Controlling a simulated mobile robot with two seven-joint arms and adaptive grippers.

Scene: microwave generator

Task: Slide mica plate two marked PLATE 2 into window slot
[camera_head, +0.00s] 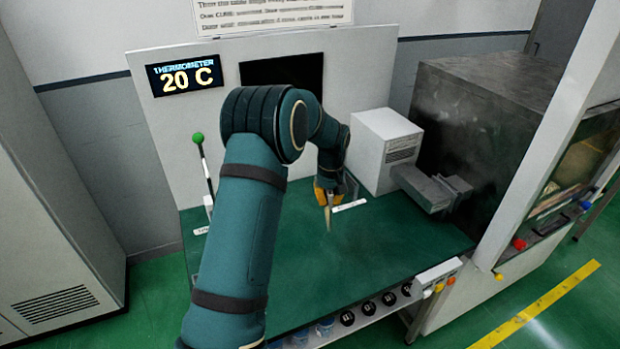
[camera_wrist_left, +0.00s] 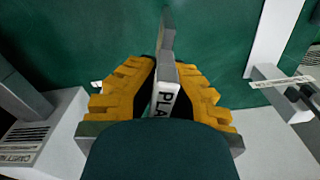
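My left gripper (camera_head: 328,192) has yellow fingers and is above the green bench, left of the white box. In the left wrist view, the left gripper (camera_wrist_left: 162,88) is closed around a thin grey plate (camera_wrist_left: 166,40) with a white label reading "PLA"; the rest of the marking is hidden. The plate (camera_head: 328,218) shows in the head view as a narrow, pale upright strip below the fingers, apart from the grey metal fitting. The grey metal fitting (camera_head: 432,187) stands at the white box's front right. I cannot make out a window slot. My right gripper is not in view.
The white box (camera_head: 385,145) stands at the back of the green bench (camera_head: 370,260). A dark chamber (camera_head: 480,120) is at the right. A green-knobbed lever (camera_head: 203,165) stands at the left, and a thermometer panel (camera_head: 185,76) reads 20 C. The bench's front middle is clear.

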